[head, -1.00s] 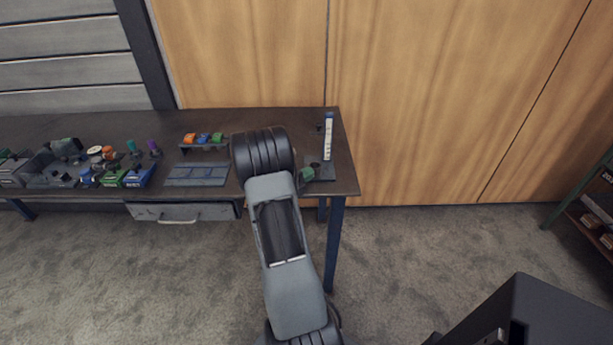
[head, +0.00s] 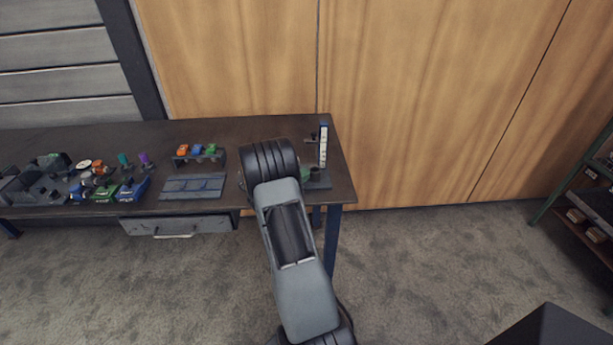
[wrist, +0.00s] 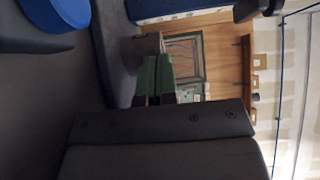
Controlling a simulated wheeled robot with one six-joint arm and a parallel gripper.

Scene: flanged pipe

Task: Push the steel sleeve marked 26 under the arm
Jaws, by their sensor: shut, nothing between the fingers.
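A gauge stand with a white upright scale (head: 323,147) stands near the right end of the table. A short dark arm (head: 311,138) juts left from its post. Its dark base (head: 319,181) is partly hidden. I cannot make out the steel sleeve marked 26 or any number in either view. My gripper shows in the wrist view as two green fingers (wrist: 154,78) together, with nothing seen between them. In the head view my arm hides most of it; a bit of green shows beside the stand's base.
The table (head: 240,160) holds a blue-grey slotted plate (head: 193,186), a rack with orange, blue and green pieces (head: 198,155), and clustered small parts and bins at left. A blue round thing (wrist: 56,12) shows close in the wrist view. A shelf (head: 585,200) stands at far right.

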